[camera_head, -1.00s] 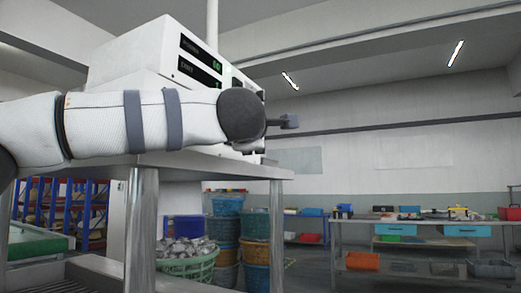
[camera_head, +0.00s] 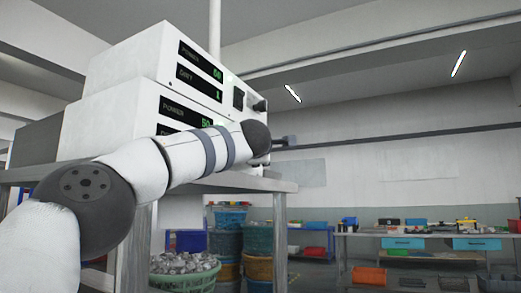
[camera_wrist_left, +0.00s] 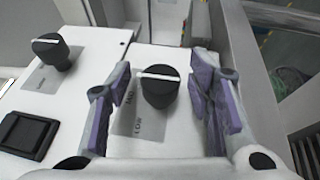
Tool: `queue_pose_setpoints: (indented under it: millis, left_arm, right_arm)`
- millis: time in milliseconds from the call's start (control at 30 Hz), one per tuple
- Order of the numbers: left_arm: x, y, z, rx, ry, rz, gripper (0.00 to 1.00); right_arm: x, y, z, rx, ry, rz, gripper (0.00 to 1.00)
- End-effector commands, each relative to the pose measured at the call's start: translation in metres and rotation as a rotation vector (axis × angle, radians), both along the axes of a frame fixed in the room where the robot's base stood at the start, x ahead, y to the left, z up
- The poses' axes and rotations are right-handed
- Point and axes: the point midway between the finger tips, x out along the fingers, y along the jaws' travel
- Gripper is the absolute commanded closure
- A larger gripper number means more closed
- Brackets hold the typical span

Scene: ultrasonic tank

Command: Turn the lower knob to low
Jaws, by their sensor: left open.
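Two white units are stacked on a metal table. The upper unit (camera_head: 130,62) has a black switch (camera_head: 238,98) and a black knob (camera_head: 260,105) on its right face. The lower unit (camera_head: 90,125) is partly covered by my left arm. In the left wrist view the lower knob (camera_wrist_left: 160,88), black with a white line lying nearly horizontal, stands on a white panel with a grey label reading LOW at one end. My left gripper (camera_wrist_left: 163,95) is open, with one purple-padded finger on each side of the knob; contact is not clear. The upper knob (camera_wrist_left: 50,50) is left of it.
The upper unit's switch (camera_wrist_left: 28,135) lies left of the gripper in the wrist view. The metal table (camera_head: 245,182) carries the units. Stacked baskets (camera_head: 228,235) stand behind, with a workbench (camera_head: 425,237) at the right.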

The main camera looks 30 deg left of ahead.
Motion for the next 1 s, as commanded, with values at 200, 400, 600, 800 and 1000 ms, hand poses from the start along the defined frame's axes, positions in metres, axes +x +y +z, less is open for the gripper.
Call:
queue_pose_setpoints:
  millis: [200,400,600,800,1000]
  left_arm:
    - [0.0009,0.0003,0.0003,0.0,0.0,-0.001,0.53]
    - [0.0008,0.0004,0.0002,0.0,0.0,0.0,0.86]
    - [0.0007,0.0006,0.0004,0.0,-0.003,0.001,1.0]
    - [-0.0006,0.0016,0.0017,0.01,-0.096,0.009,1.0]
    - [0.0013,0.0019,-0.0014,0.015,-0.208,0.007,1.0]
  right_arm:
    - [0.0002,0.0,0.0001,0.0,0.0,0.0,0.6]
    - [0.0002,0.0,0.0001,0.0,0.0,0.0,0.6]
    - [0.0003,0.0,0.0002,0.0,-0.001,0.0,0.6]
    - [0.003,0.0001,0.0025,0.0,-0.011,0.0,0.6]
    - [0.0017,0.0,0.0014,0.0,-0.006,0.0,0.6]
